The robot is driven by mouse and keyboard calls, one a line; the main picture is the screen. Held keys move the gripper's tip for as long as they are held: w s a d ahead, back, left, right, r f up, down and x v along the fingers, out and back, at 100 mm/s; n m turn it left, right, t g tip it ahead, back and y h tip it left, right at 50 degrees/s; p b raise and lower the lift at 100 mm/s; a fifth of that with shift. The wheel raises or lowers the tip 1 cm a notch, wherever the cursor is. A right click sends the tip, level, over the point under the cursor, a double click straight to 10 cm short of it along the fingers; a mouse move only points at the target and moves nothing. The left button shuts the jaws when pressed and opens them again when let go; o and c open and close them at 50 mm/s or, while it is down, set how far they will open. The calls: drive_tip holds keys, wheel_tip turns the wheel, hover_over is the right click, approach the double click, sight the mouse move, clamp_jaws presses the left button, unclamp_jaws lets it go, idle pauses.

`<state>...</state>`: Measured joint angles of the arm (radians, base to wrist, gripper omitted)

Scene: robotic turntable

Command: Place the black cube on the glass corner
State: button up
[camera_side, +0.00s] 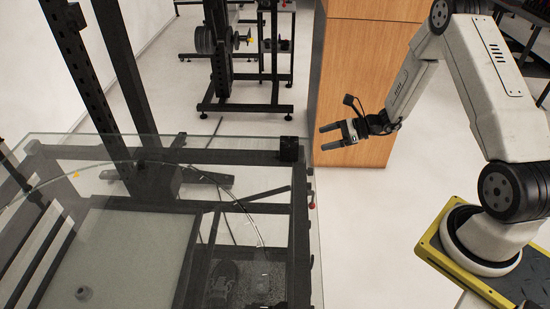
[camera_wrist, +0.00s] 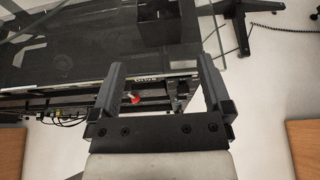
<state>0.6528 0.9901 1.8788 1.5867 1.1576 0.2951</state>
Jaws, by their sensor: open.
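The black cube (camera_side: 289,148) rests near the far right corner of the glass top (camera_side: 235,138), close to its edge. A dark, box-like shape that looks like the cube (camera_wrist: 160,24) shows beyond the fingertips in the wrist view. My gripper (camera_side: 322,137) is open and empty, just right of the cube and apart from it, with its fingers pointing left toward it. In the wrist view both fingers (camera_wrist: 160,66) are spread with nothing held between them.
A wooden cabinet (camera_side: 350,80) stands behind my gripper. A black weight rack (camera_side: 245,105) is at the back. Pale floor lies right of the glass.

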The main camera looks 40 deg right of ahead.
drive_tip(key=shift+a, duration=0.1)
idle(0.5)
drive_tip(key=s+a+r+n+g+h, duration=0.3)
drive_tip(key=s+a+r+n+h, duration=0.1)
drive_tip(key=n, duration=0.9)
drive_tip(key=s+a+r+n+g+h, duration=0.4)
drive_tip(key=s+a+r+n, duration=0.3)
drive_tip(key=s+n, duration=0.4)
drive_tip(key=a+n+h, duration=0.1)
drive_tip(key=n, duration=0.2)
drive_tip(key=shift+a+r+h, duration=0.25)
drive_tip(key=shift+a+h, duration=0.05)
drive_tip(key=shift+s, duration=0.1)
